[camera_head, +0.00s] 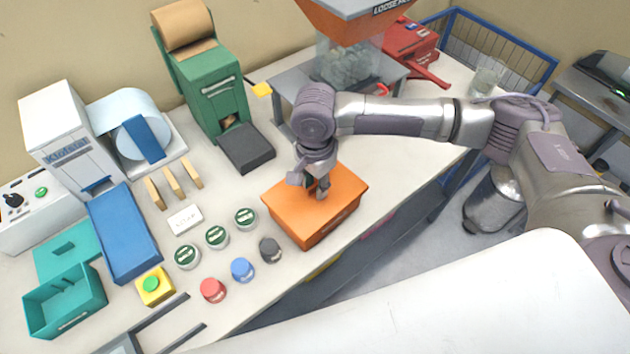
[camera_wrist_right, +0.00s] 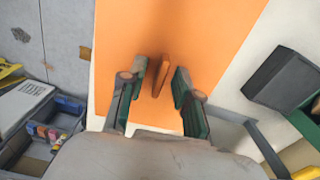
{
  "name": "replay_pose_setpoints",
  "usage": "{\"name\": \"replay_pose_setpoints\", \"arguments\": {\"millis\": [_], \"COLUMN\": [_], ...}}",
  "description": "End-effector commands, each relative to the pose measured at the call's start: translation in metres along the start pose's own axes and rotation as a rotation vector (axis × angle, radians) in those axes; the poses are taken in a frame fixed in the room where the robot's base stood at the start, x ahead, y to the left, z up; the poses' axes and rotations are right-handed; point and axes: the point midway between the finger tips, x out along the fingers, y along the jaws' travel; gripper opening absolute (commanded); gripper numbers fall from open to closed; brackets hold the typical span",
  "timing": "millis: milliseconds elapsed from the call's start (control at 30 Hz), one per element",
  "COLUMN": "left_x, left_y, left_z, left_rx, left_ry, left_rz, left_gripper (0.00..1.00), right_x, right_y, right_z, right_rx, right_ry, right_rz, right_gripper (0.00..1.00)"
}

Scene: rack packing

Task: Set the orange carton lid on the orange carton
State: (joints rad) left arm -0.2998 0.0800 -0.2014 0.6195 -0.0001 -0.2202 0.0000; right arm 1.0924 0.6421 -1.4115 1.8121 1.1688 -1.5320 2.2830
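The orange carton (camera_head: 328,230) stands on the table in the head view. The orange lid (camera_head: 346,184) lies flat over its top, with no clear gap showing between them. My right gripper (camera_head: 318,188) is right above the lid, pointing down. In the right wrist view, the lid (camera_wrist_right: 190,35) fills the middle, with a thin upright orange handle (camera_wrist_right: 161,76) on it. The two fingers of the right gripper (camera_wrist_right: 160,86) stand on either side of the handle with gaps, open and holding nothing. My left gripper is not in view.
Jars with green lids (camera_head: 216,236) and a dark round piece (camera_head: 270,249) stand left of the carton. A green paper dispenser (camera_head: 212,95) and a hopper (camera_head: 350,60) stand behind. The table right of the carton (camera_head: 400,165) is clear.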

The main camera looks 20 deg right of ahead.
Motion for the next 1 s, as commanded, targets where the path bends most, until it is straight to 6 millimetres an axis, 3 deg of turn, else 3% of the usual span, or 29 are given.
{"name": "replay_pose_setpoints", "arguments": {"millis": [333, 700, 1000], "left_x": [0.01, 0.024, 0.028], "left_y": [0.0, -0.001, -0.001], "left_z": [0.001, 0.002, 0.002], "left_rx": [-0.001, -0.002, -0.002], "left_ry": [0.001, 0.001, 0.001], "left_rz": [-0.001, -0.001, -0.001], "left_gripper": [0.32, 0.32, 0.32], "right_x": [-0.012, -0.093, -0.13], "right_y": [-0.001, -0.001, -0.001], "right_z": [-0.001, 0.0, 0.0], "right_rx": [0.001, 0.0, 0.001], "right_ry": [0.003, 0.0, 0.0], "right_rz": [-0.005, -0.005, -0.001], "right_gripper": [0.32, 0.32, 0.32]}}
